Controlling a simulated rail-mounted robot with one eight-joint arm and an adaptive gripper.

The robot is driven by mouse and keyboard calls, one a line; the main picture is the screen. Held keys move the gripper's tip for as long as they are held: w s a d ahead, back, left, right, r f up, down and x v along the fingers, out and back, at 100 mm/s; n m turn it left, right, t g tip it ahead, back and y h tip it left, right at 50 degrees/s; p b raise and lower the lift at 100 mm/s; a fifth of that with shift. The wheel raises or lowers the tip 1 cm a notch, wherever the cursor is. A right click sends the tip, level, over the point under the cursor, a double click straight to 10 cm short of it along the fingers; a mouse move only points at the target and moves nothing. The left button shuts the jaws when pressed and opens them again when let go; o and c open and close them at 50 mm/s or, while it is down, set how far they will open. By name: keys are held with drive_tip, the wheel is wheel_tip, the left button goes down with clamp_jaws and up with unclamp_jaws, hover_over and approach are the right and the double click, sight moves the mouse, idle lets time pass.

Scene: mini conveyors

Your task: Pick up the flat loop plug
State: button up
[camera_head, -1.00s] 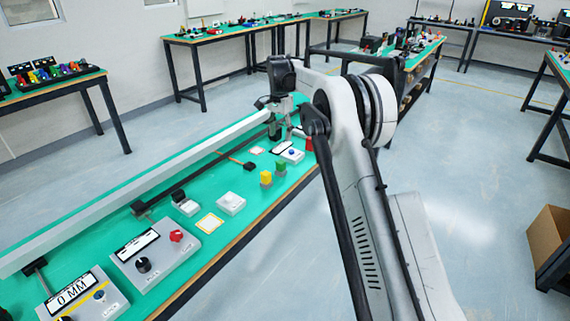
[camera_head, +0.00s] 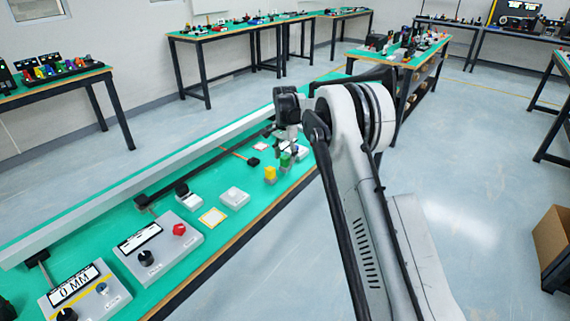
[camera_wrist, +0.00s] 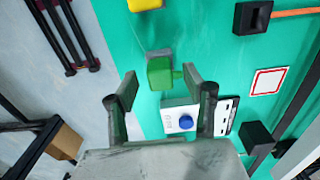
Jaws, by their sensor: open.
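Two small coloured plugs stand on the green bench, and I cannot tell which is the flat loop plug. The green plug (camera_wrist: 160,73) sits on a grey base and lies between my fingers as the wrist camera sees it; it is partly hidden in the head view (camera_head: 286,159). The yellow plug (camera_head: 270,174) stands beside it, and its edge shows at the top of the wrist view (camera_wrist: 145,4). My gripper (camera_wrist: 162,86) is open and empty, with a finger on either side of the green plug in the picture. I cannot tell its height above the plug.
A white box with a blue button (camera_wrist: 180,118) is close by the right finger. A black block (camera_wrist: 253,17) with an orange rod and a red-framed card (camera_wrist: 267,81) lie farther off. A white box (camera_head: 234,198) and control panels stand nearer. The conveyor rail (camera_head: 110,195) runs along the bench.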

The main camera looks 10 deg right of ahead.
wheel_tip(320, 180, down, 2)
drive_tip(key=shift+f, duration=0.1)
clamp_jaws()
idle(0.4)
